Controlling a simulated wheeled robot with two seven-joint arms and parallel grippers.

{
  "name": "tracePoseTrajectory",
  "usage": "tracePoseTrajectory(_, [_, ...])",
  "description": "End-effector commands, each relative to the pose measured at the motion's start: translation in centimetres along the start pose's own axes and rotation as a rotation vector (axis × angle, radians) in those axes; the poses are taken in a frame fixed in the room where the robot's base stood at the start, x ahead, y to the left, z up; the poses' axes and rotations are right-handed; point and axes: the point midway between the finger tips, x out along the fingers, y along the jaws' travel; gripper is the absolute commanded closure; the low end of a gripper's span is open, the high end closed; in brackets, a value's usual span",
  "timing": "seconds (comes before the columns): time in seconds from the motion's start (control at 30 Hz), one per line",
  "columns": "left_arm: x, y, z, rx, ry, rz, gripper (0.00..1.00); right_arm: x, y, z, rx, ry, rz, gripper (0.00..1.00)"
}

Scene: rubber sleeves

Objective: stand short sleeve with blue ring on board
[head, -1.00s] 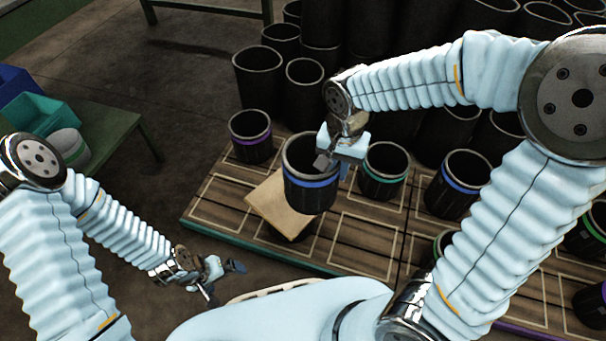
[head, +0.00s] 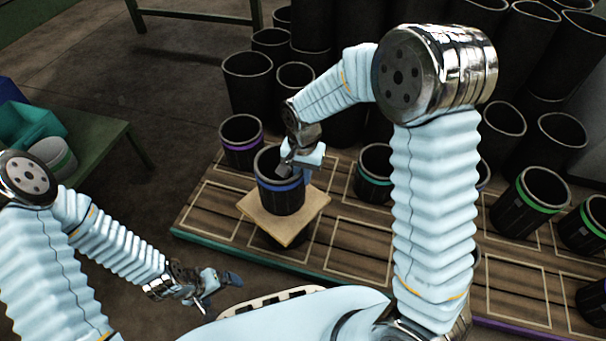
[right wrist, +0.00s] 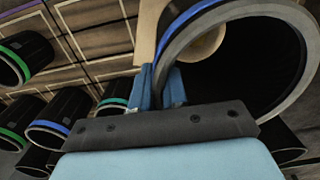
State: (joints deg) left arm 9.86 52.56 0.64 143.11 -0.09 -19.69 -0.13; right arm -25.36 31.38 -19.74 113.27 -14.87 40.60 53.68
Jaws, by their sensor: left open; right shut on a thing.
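The short black sleeve with the blue ring (head: 282,198) is upright over the middle of the light square wooden board (head: 305,222). I cannot tell whether its base touches the board. My right gripper (head: 291,166) is shut on the right side of the sleeve's wall at the rim. In the right wrist view the gripper's blue fingers (right wrist: 160,88) pinch the wall of the sleeve (right wrist: 232,75), and the board (right wrist: 148,30) shows beside and through it. The board rests on a dark round thing, mostly hidden. My left gripper (head: 222,288) is open and empty, low at left.
A purple-ringed sleeve (head: 240,140) and a teal-ringed sleeve (head: 373,170) stand on the slatted platform (head: 345,240). Green-ringed sleeves (head: 530,200) stand at right. Tall black sleeves (head: 248,85) crowd behind. A green bench (head: 95,150) with bins is at left.

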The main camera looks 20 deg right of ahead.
Motion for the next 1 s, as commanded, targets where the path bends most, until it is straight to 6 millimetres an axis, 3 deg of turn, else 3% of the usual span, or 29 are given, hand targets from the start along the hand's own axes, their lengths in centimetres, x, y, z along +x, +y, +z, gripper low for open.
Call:
tracePoseTrajectory(0.67, [0.6, -0.1, 0.0, 0.001, -0.001, 0.002, 0.00, 1.0, -0.1, 0.0, 0.000, 0.001, -0.002, 1.00])
tracePoseTrajectory(0.7, [0.6, -0.2, 0.0, 0.001, -0.001, 0.002, 0.00, 1.1, 0.0, 0.0, 0.000, 0.000, 0.000, 0.82])
tracePoseTrajectory(0.83, [0.6, -0.2, 0.0, 0.001, -0.001, 0.002, 0.00, 1.1, 0.0, 0.0, 0.000, 0.000, 0.000, 0.62])
tracePoseTrajectory(1.0, [0.6, -0.2, 0.0, 0.001, -0.001, 0.002, 0.00, 1.1, 0.0, 0.0, 0.000, 0.000, 0.000, 0.61])
